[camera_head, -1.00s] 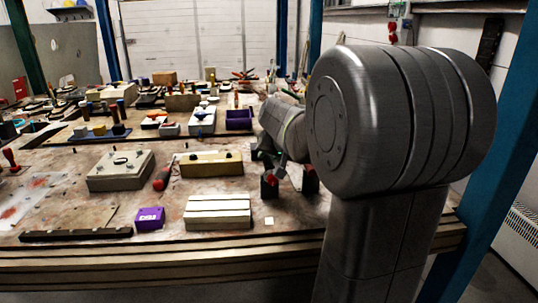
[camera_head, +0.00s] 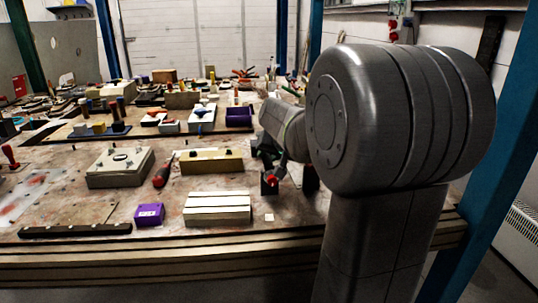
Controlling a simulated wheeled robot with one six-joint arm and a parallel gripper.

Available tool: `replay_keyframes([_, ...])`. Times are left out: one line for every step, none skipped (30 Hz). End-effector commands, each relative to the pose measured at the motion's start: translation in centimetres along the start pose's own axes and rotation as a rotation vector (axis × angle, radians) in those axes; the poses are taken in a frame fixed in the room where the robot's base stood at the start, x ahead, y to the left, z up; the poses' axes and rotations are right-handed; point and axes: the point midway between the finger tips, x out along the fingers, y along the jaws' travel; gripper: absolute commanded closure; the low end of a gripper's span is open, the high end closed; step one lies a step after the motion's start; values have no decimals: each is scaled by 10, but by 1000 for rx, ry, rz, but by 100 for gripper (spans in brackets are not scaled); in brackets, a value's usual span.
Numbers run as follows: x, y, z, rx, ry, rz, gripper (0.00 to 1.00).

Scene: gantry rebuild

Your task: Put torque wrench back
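My gripper (camera_head: 283,172) is low over the right part of the workbench, partly hidden behind my own arm. Dark finger-like parts show there, with a small red spot (camera_head: 272,180) and a thin grey piece beside them. I cannot tell whether these belong to a held tool or to things on the bench. No torque wrench can be clearly made out. A red-and-black handled tool (camera_head: 163,172) lies between a grey box (camera_head: 120,167) and a tan block (camera_head: 212,161), left of my gripper.
The workbench (camera_head: 300,222) holds a white slotted block (camera_head: 217,208), a purple box (camera_head: 150,214) and a dark bar (camera_head: 75,230) near the front edge. Many tools and blocks crowd the back. A blue post (camera_head: 490,150) stands at the right. Some bench surface around the front blocks is bare.

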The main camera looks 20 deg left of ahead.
Motion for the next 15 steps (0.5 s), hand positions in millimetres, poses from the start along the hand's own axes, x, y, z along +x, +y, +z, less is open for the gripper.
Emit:
replay_keyframes([0, 0, 0, 0, 1, 0, 62])
replay_keyframes([0, 0, 0, 0, 1, 0, 56])
replay_keyframes([0, 0, 0, 0, 1, 0, 52])
replay_keyframes([0, 0, 0, 0, 0, 0, 52])
replay_keyframes([0, 0, 0, 0, 0, 0, 52])
replay_keyframes([0, 0, 0, 0, 0, 0, 52])
replay_keyframes([0, 0, 0, 0, 0, 0, 52])
replay_keyframes([0, 0, 0, 0, 0, 0, 52])
replay_keyframes([0, 0, 1, 1, -3, 1, 52])
replay_keyframes([0, 0, 1, 1, -3, 1, 52])
replay_keyframes([0, 0, 1, 1, -3, 1, 52])
replay_keyframes([-1, 0, 1, 1, -3, 0, 52])
replay_keyframes([-3, 0, 0, 1, -2, 0, 52])
replay_keyframes([-5, 0, 0, 1, -1, 0, 52])
replay_keyframes([-10, 0, 0, 0, 0, 0, 52])
